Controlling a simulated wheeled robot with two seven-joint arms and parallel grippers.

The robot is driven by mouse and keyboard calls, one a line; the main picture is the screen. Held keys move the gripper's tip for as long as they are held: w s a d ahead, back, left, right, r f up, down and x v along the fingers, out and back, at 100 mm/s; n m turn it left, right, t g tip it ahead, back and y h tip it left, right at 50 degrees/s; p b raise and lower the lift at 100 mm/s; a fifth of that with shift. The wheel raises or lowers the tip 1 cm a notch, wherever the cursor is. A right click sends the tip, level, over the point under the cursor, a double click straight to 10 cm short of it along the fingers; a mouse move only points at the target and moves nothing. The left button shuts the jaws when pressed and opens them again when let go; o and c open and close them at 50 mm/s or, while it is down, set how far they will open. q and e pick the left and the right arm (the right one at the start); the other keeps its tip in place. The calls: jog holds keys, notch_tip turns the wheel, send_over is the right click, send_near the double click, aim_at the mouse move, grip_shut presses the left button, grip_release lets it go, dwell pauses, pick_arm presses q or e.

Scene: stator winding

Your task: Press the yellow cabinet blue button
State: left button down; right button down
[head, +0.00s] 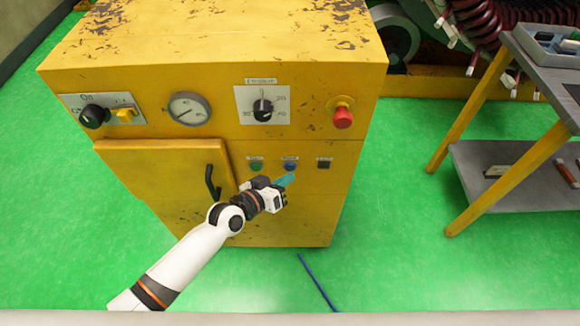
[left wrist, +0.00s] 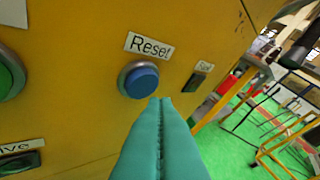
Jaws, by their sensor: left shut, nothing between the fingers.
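The yellow cabinet (head: 220,95) stands in front of me with worn paint. Its blue button (head: 290,165) sits on the front panel between a green button and a black switch. In the left wrist view the blue button (left wrist: 140,80) is round with a grey ring, under a label reading "Reset". My left gripper (head: 287,180) is just below the blue button in the head view, shut and empty. In the left wrist view its teal fingertips (left wrist: 160,102) point at the lower right of the button. I cannot tell whether they touch it. My right gripper is not in view.
A green button (head: 256,166) is left of the blue one and a black switch (head: 323,163) is right. A red knob (head: 342,117) sticks out above. A door handle (head: 212,182) is at left. A workbench (head: 535,75) stands at right, with green floor between.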

pick_arm(q)
jog(key=s+p, duration=0.2)
jog(key=s, duration=0.3)
dwell(0.9)
